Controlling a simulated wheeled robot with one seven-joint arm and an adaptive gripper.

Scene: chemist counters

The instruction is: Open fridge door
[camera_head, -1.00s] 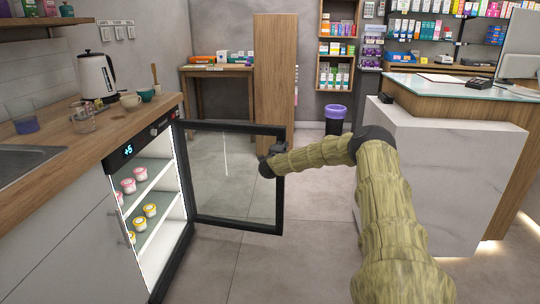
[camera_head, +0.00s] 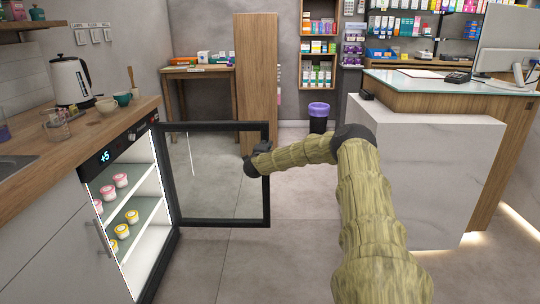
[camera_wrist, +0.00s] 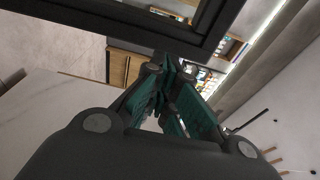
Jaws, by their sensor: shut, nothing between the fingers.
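The fridge (camera_head: 136,216) is set under the wooden counter at the left, with a lit interior. Its glass door (camera_head: 225,176) with a dark frame stands wide open, swung out to the right of the lit shelves. My gripper (camera_head: 262,147) is at the door's free edge, near its upper right corner in the head view. In the wrist view the gripper (camera_wrist: 176,75) has its fingers close together and empty, and the dark door frame (camera_wrist: 150,28) crosses above the fingertips. Whether the fingers touch the frame is unclear.
Yogurt cups (camera_head: 121,181) stand on the fridge shelves. A kettle (camera_head: 71,82) and cups are on the wooden counter (camera_head: 95,132). A white marble counter (camera_head: 425,170) stands at the right. A bin (camera_head: 318,117) is behind. The floor between door and marble counter is clear.

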